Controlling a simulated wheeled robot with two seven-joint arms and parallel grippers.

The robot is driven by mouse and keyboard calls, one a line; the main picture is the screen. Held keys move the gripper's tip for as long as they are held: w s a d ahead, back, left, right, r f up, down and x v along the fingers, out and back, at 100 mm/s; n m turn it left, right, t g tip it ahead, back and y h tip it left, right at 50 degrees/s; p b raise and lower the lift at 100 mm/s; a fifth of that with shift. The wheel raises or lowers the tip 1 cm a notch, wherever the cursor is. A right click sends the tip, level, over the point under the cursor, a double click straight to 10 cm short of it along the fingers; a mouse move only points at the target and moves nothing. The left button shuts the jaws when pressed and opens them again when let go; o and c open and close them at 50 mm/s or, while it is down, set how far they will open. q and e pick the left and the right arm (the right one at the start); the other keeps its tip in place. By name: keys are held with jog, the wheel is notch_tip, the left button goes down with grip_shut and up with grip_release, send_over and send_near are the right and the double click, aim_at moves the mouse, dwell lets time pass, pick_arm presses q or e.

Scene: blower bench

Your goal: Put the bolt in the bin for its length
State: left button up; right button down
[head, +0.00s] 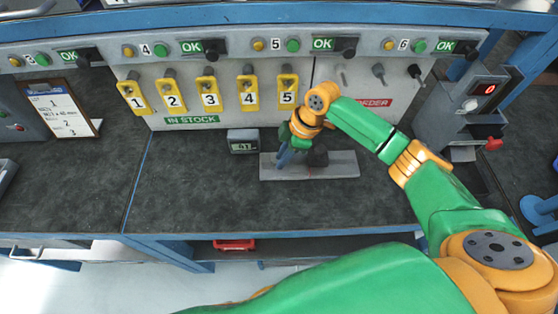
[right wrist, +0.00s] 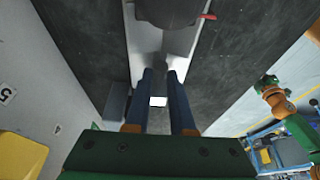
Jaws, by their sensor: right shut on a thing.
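My right gripper (head: 284,158), with blue fingers, is low over the left part of a grey metal gauge plate (head: 342,164) on the bench. The right wrist view shows its two fingers (right wrist: 160,75) close together over the plate. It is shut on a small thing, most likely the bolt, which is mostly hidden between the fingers. A dark block (head: 318,155) stands on the plate just right of the fingers. A small display (head: 243,147) beside the plate seems to read 41. I cannot make out any length bin.
Yellow numbered holders (head: 209,90) hang on the back panel above an IN STOCK label. A clipboard (head: 62,112) leans at the left.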

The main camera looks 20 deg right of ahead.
notch_tip(320, 180, up, 8)
jog(key=p, duration=0.8)
jog(key=shift+f, duration=0.45)
